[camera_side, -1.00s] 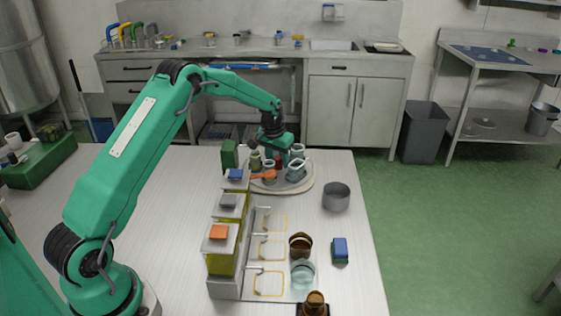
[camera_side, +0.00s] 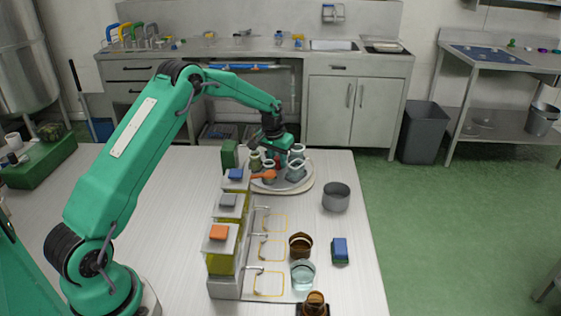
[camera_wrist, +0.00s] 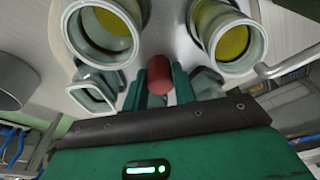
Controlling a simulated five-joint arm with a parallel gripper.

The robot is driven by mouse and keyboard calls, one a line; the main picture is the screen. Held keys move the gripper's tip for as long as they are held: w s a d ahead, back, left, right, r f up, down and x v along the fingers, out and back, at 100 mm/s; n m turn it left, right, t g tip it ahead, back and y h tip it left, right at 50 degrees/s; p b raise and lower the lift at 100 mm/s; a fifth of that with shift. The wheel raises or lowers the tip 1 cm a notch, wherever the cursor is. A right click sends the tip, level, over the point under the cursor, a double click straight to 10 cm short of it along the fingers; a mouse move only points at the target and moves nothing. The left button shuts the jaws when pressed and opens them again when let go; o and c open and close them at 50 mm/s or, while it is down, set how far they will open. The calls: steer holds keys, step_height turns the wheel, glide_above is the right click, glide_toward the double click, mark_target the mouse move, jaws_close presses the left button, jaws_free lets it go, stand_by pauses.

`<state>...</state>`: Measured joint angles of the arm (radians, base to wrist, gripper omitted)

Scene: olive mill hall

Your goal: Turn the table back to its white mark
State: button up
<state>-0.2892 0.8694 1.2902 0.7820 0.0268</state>
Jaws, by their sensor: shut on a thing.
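The round turntable (camera_side: 303,188) stands at the far end of the white worktable, with several small vessels on it. My gripper (camera_wrist: 159,86) is shut on a red upright knob (camera_wrist: 159,72) among the vessels. In the side view my gripper (camera_side: 277,162) reaches down over the turntable and largely hides the knob. Two round jugs with yellow-green inside, one left (camera_wrist: 103,30) and one right (camera_wrist: 226,38), are beyond the knob in the wrist view. A squarish grey-green vessel (camera_wrist: 92,95) is at the left. I cannot make out a white mark.
A dispenser row with orange (camera_side: 220,232), grey and blue tops stands in front of the turntable. A grey pot (camera_side: 336,196) is to its right. Brown (camera_side: 301,246) and clear (camera_side: 302,274) cups and a blue sponge (camera_side: 340,249) are nearer. A green block (camera_side: 229,154) is close at left.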

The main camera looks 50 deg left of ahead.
mark_target(278, 157)
steer(key=o, duration=0.6)
steer(key=shift+o, duration=0.2)
steer(key=shift+r, duration=4)
steer(key=shift+o, duration=1)
steer(key=shift+w+f+n+g, duration=0.2)
steer(key=shift+n+g, duration=0.3)
steer(key=shift+n, duration=0.4)
steer(key=shift+s+n+g+h, duration=0.1)
steer(key=shift+n+g+h, duration=0.35)
steer(key=shift+n, duration=0.75)
